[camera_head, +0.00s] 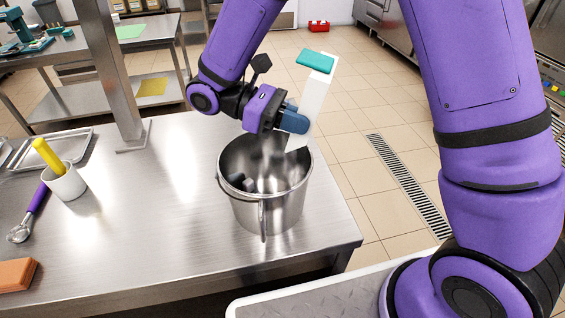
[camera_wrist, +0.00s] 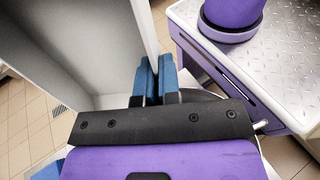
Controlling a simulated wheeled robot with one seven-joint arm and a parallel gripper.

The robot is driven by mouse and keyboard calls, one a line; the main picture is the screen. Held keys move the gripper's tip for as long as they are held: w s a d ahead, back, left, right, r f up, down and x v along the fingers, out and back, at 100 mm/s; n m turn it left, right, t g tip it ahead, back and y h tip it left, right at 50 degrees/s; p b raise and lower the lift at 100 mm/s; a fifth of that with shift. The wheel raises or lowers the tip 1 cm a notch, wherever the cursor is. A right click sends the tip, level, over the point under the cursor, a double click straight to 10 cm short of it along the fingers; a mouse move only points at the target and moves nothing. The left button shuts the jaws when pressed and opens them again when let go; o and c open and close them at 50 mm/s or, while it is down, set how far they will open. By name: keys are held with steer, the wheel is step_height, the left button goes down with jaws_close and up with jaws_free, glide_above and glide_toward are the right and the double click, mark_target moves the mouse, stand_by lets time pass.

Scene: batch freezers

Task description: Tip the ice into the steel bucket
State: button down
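The steel bucket (camera_head: 268,205) stands upright near the right end of the steel table. A few dark grey chunks (camera_head: 240,183) lie inside it; I cannot tell for sure that they are ice. My gripper (camera_head: 297,120) is above the bucket's far right rim, its blue fingers closed on a white container (camera_head: 315,95) with a teal end (camera_head: 316,62). The container is steeply tipped, teal end up and lower end at the bucket's mouth. In the wrist view the fingers (camera_wrist: 156,78) pinch the wall of the container (camera_wrist: 70,45). No ice shows in its visible interior.
On the steel table (camera_head: 150,230) are a white cup (camera_head: 66,183) with a yellow-handled tool, a purple-handled scoop (camera_head: 35,208), an orange block (camera_head: 17,274) and a tray (camera_head: 52,148). A steel post (camera_head: 112,80) rises behind. Floor lies beyond the right edge.

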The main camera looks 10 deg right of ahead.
step_height(320, 180, up, 2)
steer(key=shift+r, duration=0.1)
step_height(320, 180, down, 3)
steer(key=shift+r, duration=0.1)
stand_by(0.4)
steer(key=shift+r+t+y, duration=0.7)
steer(key=shift+r+y, duration=0.15)
steer(key=shift+y, duration=0.35)
step_height(320, 180, up, 3)
steer(key=t+y, duration=0.1)
steer(key=y, duration=0.1)
steer(key=t+y, duration=0.1)
steer(key=y, duration=0.1)
steer(key=shift+r+t, duration=0.15)
steer(key=shift+t, duration=0.15)
step_height(320, 180, up, 3)
steer(key=t+y, duration=0.2)
steer(key=y, duration=0.2)
steer(key=shift+r+t+y, duration=0.9)
steer(key=shift+r+y, duration=0.1)
steer(key=shift+y, duration=0.6)
